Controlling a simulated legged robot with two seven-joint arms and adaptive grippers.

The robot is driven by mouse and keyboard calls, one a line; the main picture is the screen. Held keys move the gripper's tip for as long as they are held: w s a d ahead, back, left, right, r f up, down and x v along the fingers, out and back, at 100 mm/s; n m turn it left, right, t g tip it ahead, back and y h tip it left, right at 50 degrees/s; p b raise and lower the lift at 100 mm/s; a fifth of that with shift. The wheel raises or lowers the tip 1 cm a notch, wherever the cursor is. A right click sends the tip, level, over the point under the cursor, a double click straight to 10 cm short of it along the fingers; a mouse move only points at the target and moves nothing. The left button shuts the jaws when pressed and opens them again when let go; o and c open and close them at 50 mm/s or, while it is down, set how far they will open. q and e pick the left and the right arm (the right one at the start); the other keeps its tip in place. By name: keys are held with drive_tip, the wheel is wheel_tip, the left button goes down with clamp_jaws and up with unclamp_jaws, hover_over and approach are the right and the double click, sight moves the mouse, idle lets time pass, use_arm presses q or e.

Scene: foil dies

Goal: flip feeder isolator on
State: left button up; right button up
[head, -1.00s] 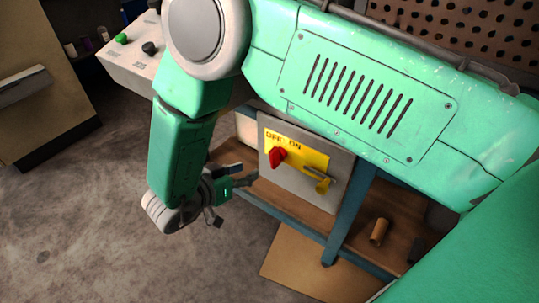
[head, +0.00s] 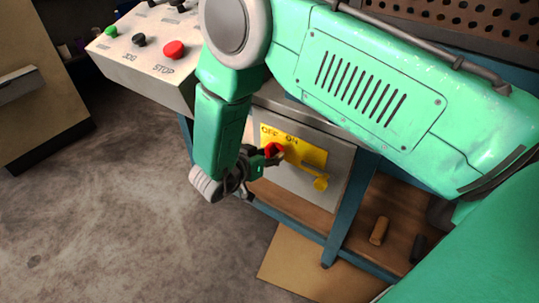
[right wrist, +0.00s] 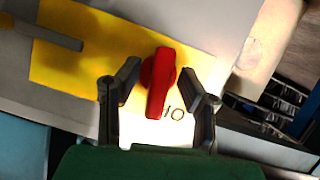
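The feeder isolator is a red rotary handle (head: 274,150) on a yellow plate (head: 309,153) marked OFF and ON, fixed to a grey box (head: 337,150). In the right wrist view the red handle (right wrist: 158,85) stands between the two dark fingers of my right gripper (right wrist: 159,70), with a gap on each side. Its long grip points down the picture, beside partly visible lettering. In the head view my right gripper (head: 264,157) reaches the handle from the left and partly covers it. My left gripper is not in view.
A yellow latch piece with a bar (head: 318,178) sits right of the handle; the bar (right wrist: 50,35) shows in the wrist view. A sloped console (head: 135,65) with a red STOP button (head: 174,49) stands at upper left.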

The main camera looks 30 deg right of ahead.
clamp_jaws()
drive_tip(key=shift+s+r+m+t+p, duration=0.15)
drive_tip(key=shift+m+t+p, duration=0.2)
drive_tip(key=shift+p, duration=0.65)
drive_tip(key=shift+m+y+p, duration=0.3)
drive_tip(key=shift+m, duration=0.05)
drive_tip(key=shift+f, duration=0.2)
unclamp_jaws()
drive_tip(key=shift+a+t, duration=0.1)
drive_tip(key=shift+t, duration=0.15)
drive_tip(key=v, duration=1.1)
drive_tip(key=shift+a+r, duration=0.15)
drive_tip(key=shift+a, duration=0.3)
